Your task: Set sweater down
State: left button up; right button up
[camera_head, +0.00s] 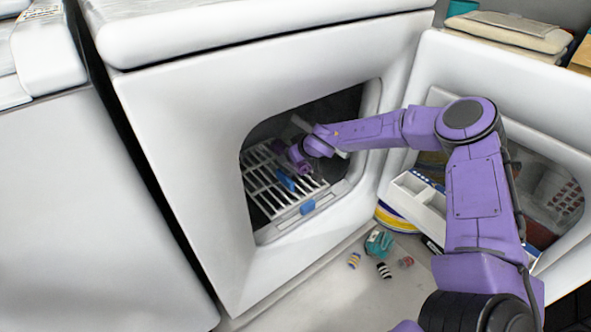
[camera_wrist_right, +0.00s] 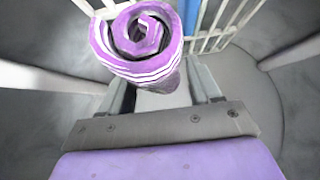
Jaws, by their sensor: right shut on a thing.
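The sweater (camera_wrist_right: 140,45) is a rolled purple bundle with white stripes, seen end-on in the right wrist view. My right gripper (camera_wrist_right: 165,88) is shut on it, with a finger on either side of the roll. In the head view my right arm reaches through the opening of the middle white unit, and the sweater (camera_head: 297,159) shows small and dark purple at its end. It is over a white wire rack (camera_head: 265,184) inside. I cannot tell whether the sweater touches the rack. My left gripper is not in view.
A blue item (camera_head: 286,180) lies at the rack, close to the sweater. The opening's light rim (camera_head: 350,190) surrounds my arm. Small striped rolls (camera_head: 384,270) and a teal item (camera_head: 378,243) lie on the floor in front. A white divided tray (camera_head: 415,200) stands at right.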

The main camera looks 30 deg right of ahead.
jog(key=shift+w+d+f, duration=0.25)
jog(key=shift+d+f, duration=0.5)
jog(key=shift+f, duration=0.15)
jog(key=f+b, duration=0.3)
jog(key=f, duration=0.1)
jog(key=shift+d, duration=0.35)
jog(key=shift+r, duration=0.15)
jog(key=o, duration=1.1)
jog(key=shift+o, duration=0.2)
